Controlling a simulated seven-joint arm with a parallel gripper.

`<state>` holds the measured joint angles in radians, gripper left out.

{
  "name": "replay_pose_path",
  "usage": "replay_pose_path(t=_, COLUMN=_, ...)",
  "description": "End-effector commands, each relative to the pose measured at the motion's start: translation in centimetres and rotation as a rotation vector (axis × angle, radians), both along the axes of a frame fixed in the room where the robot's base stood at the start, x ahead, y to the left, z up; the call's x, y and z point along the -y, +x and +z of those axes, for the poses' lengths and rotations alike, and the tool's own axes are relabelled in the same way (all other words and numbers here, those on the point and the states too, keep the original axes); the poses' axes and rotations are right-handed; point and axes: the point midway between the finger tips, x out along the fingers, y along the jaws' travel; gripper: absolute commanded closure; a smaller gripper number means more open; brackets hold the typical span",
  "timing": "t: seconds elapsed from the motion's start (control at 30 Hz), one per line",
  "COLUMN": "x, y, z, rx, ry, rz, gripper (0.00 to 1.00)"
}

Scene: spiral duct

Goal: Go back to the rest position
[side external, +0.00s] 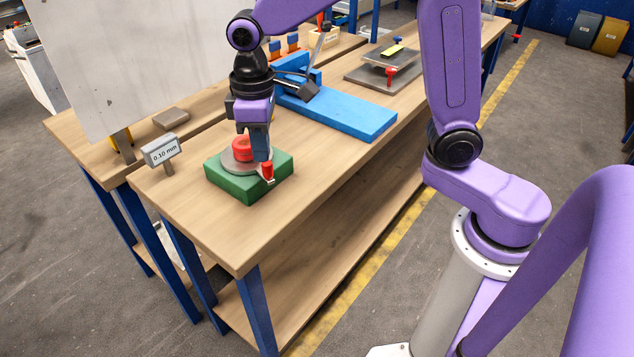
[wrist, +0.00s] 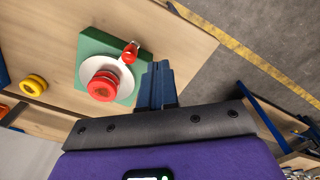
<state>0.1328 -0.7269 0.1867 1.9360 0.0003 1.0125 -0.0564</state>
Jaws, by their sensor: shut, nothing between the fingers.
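My gripper (side external: 258,146) is shut and empty, pointing down over the near side of a green block (side external: 250,188). In the wrist view my gripper's fingers (wrist: 158,72) are pressed together beside the block, with nothing between them. On the block sits a grey round plate with a red ring-shaped part (side external: 242,148) on top; it also shows in the wrist view (wrist: 103,86). A small red knob (side external: 267,171) stands at the plate's front right edge. In the side view the fingers overlap the plate, and I cannot tell whether they touch it.
A blue fixture (side external: 345,112) with a lever lies farther back on the wooden bench (side external: 200,208). A "0.10 mm" sign (side external: 163,150) stands at left, near a large pale panel (side external: 130,55). A grey plate stand (side external: 385,68) is at the back. The bench's front end is clear.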

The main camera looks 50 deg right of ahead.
Motion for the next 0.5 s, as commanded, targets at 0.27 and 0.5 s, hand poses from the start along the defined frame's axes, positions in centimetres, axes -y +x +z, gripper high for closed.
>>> replay_pose_path(t=0.27, x=2.1, y=-6.7, z=0.4, rx=0.006, ry=0.005, rz=0.128, gripper=1.0)
replay_pose_path(t=0.5, x=4.6, y=-12.6, z=0.2, rx=0.01, ry=0.01, rz=0.235, gripper=1.0)
